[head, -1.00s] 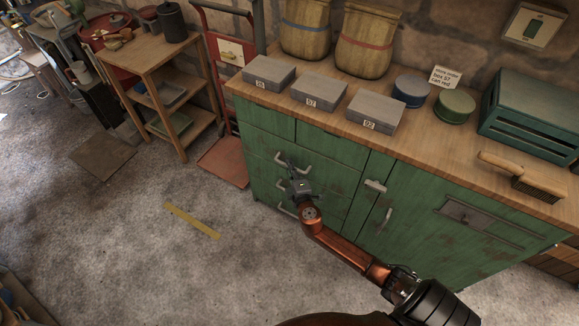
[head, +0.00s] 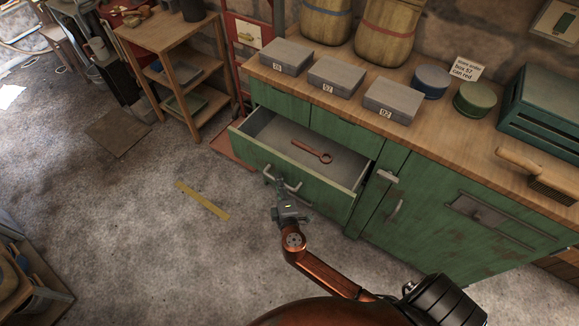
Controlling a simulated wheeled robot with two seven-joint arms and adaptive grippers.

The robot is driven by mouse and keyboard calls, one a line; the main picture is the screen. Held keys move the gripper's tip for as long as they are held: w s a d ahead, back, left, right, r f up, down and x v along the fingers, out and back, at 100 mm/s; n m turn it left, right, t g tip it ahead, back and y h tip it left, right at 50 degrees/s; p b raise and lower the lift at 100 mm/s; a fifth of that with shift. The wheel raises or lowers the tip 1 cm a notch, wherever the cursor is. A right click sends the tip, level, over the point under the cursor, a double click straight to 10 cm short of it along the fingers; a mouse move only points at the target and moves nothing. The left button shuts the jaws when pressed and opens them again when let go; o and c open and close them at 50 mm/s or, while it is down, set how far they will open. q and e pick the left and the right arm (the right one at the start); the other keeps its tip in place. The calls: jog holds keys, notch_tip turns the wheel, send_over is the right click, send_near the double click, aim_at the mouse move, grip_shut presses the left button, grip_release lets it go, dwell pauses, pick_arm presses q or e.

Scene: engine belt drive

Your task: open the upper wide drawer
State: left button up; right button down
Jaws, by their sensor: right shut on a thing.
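The upper wide drawer (head: 262,161) of the green cabinet (head: 440,225) stands pulled well out, with its grey inside showing. A reddish-brown ring-ended tool (head: 312,151) lies on the drawer's floor. My right gripper (head: 277,187) is at the front of this drawer, shut on its metal handle (head: 291,186). The fingertips are small and partly hidden against the handle. The cabinet front below the drawer is mostly hidden by the drawer and my arm. My left gripper is not in view.
Grey boxes (head: 335,75), round tins (head: 432,81) and a brush (head: 540,172) stand on the wooden worktop (head: 470,130). A wooden shelf rack (head: 180,75) stands left of the cabinet. The floor before the drawer is clear, apart from a flat yellow strip (head: 203,199).

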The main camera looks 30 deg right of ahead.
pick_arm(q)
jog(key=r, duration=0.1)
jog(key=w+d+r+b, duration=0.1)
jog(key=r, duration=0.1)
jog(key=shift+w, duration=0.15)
pick_arm(e)
jog(key=s+a, duration=0.4)
jog(key=a, duration=0.5)
jog(key=shift+a, duration=0.25)
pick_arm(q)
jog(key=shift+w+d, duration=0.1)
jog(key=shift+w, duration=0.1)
pick_arm(e)
jog(key=c, duration=2.1)
grip_release()
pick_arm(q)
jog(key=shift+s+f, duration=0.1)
pick_arm(e)
jog(key=shift+o, duration=0.7)
jog(key=v, duration=1.2)
jog(key=shift+d+f, duration=0.1)
